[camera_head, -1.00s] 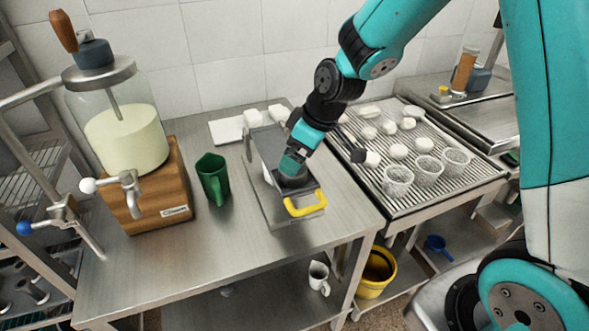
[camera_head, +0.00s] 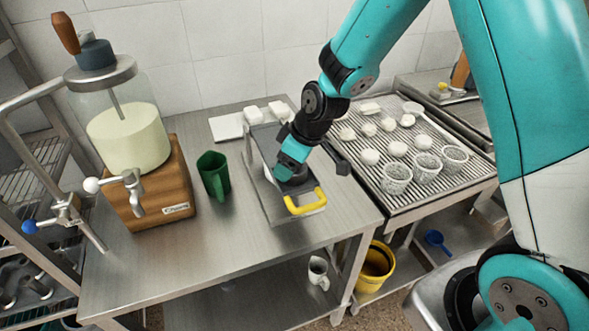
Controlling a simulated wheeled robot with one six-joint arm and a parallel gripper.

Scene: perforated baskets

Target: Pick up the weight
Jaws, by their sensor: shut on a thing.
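The weight (camera_head: 294,186) looks like a dark, round piece, mostly hidden under my gripper. It is at the metal tray (camera_head: 264,196) with the yellow handle (camera_head: 306,203), on the steel table. My gripper (camera_head: 287,173) points down over the tray and is shut on the weight. The fingertips are hard to make out, and I cannot tell whether the weight touches the tray.
A green jug (camera_head: 213,175) and a glass dispenser on a wooden base (camera_head: 160,190) stand to the left. Perforated baskets (camera_head: 397,178) and white pieces sit on the slatted drainer at right. White blocks (camera_head: 254,115) lie behind. The front table is clear.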

